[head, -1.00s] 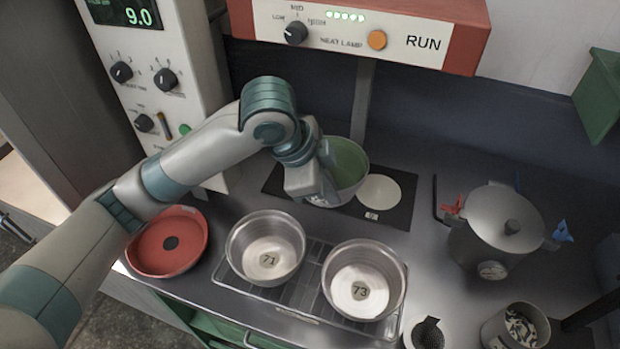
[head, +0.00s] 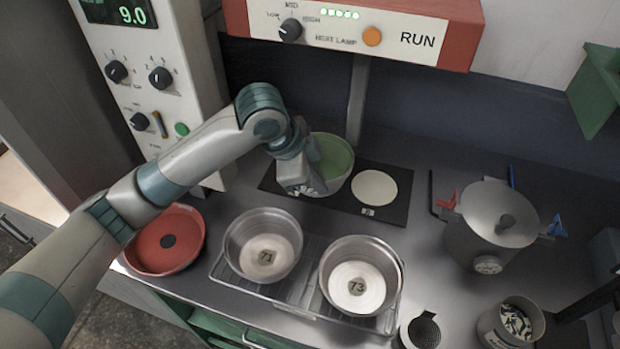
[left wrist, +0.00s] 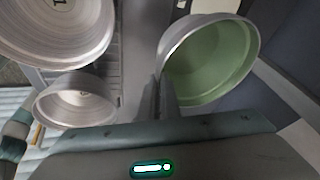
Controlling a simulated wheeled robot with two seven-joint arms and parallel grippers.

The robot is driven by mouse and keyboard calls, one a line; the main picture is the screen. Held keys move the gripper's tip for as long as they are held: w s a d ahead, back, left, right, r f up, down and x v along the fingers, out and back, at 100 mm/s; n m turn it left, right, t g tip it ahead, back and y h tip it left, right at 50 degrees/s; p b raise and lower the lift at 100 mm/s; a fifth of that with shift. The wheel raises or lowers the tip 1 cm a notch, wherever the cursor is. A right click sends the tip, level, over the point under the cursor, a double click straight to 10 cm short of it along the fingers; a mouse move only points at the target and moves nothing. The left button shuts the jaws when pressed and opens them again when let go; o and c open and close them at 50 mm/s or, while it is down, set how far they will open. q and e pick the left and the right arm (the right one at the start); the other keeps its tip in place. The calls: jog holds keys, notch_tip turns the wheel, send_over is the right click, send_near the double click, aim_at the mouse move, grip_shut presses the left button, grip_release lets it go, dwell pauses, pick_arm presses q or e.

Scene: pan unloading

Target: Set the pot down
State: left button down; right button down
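The pot (head: 334,160) is a round metal vessel with a green inside, at the left part of the black mat (head: 395,208) under the heat lamp. My left gripper (head: 308,188) is at its near left rim. In the left wrist view, the fingers (left wrist: 163,100) close on the rim of the pot (left wrist: 215,65). I cannot tell whether its base touches the mat, because the gripper hides part of the lower side. A pale disc (head: 374,188) on the mat lies bare to the right of the pot. My right gripper is not in view.
Two metal pans marked 71 (head: 263,245) and 73 (head: 360,277) stand on a wire rack (head: 300,290) in front. A red pan (head: 165,240) is at left. The heat lamp housing (head: 350,30) hangs above the back.

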pick_arm(q)
jog(key=w+f, duration=0.1)
jog(key=w, duration=0.1)
jog(key=w+a+f+p, duration=0.1)
jog(key=w+f, duration=0.1)
jog(key=w, duration=0.1)
jog(key=shift+w+a+f+p, duration=0.1)
jog(key=shift+w+a+p, duration=0.1)
jog(key=shift+w+p, duration=0.15)
jog(key=shift+w+a+f, duration=0.1)
jog(key=shift+w+f, duration=0.2)
jog(key=shift+f, duration=0.05)
jog(key=shift+f+p, duration=0.25)
jog(key=shift+p, duration=0.1)
notch_tip(320, 180, down, 3)
jog(key=shift+f+p, duration=0.15)
jog(key=shift+p, duration=0.65)
jog(key=shift+f, duration=0.15)
